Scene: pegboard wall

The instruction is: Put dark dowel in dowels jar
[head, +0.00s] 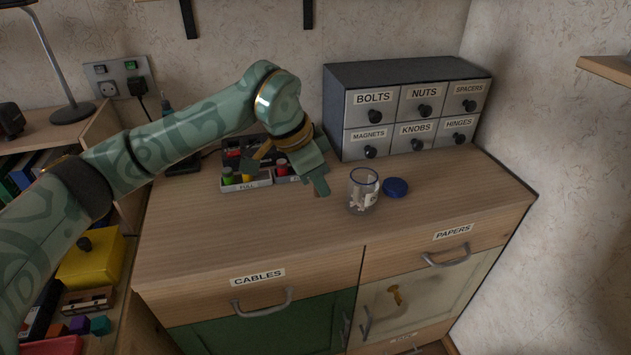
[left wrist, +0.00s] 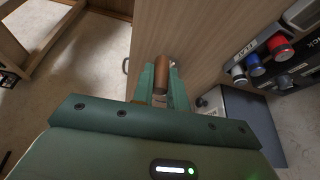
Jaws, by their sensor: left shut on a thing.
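My left gripper (head: 318,182) is above the wooden cabinet top, just left of the glass jar. In the left wrist view my left gripper (left wrist: 161,82) is shut on a dark brown dowel (left wrist: 161,70), which sticks out between the fingertips. In the head view the dowel is mostly hidden by the gripper. The clear glass jar (head: 363,191) stands upright and open on the cabinet top, with pale pieces in its bottom. I cannot read a label on it. A blue lid (head: 396,187) lies beside it on the right. My right gripper is not in view.
A grey drawer unit (head: 405,115) stands behind the jar against the wall. The cabinet top (head: 240,235) is clear in front. A wall (head: 550,130) closes the right side.

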